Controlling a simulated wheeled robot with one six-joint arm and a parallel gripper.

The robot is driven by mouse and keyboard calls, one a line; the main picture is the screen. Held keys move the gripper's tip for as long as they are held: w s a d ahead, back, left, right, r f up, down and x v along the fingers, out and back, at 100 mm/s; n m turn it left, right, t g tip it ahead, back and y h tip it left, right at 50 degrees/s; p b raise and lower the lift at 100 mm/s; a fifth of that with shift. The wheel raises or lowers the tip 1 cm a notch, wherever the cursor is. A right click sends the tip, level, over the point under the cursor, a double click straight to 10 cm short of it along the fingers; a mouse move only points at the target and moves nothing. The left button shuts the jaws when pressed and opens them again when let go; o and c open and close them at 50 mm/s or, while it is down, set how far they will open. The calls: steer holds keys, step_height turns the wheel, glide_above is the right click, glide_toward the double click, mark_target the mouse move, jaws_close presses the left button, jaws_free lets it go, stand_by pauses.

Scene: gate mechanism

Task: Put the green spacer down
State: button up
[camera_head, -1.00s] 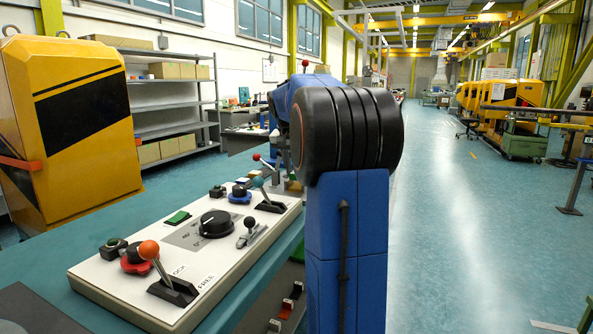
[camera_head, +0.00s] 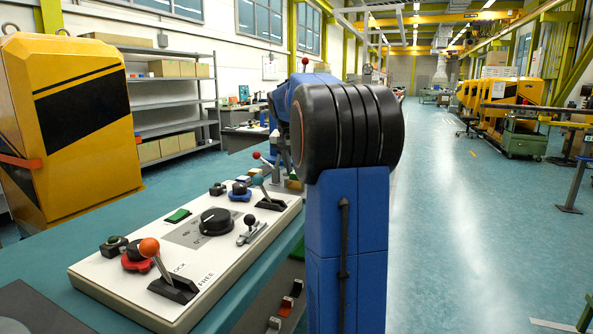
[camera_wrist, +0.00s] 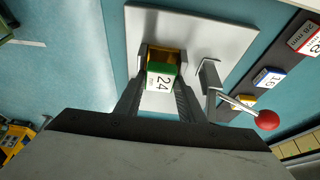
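The green spacer (camera_wrist: 162,77), a block with a white label reading 24, is in the middle of the wrist view. My gripper (camera_wrist: 161,68) has one finger on each side of it and appears closed on it. A brownish-yellow part (camera_wrist: 164,56) shows just beyond the spacer, over a pale plate (camera_wrist: 196,28). I cannot tell whether the spacer touches the plate. In the head view my own arm hides the gripper and the spacer.
A lever with a red ball knob (camera_wrist: 267,120) stands close right of my gripper. A blue-and-white spacer (camera_wrist: 268,78) and a red-and-white one (camera_wrist: 305,38) lie farther right. The white control panel (camera_head: 150,268) carries several levers and knobs on the teal bench.

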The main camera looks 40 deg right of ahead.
steer(key=v, duration=1.2)
steer(key=shift+r, duration=0.4)
steer(key=shift+s, duration=0.15)
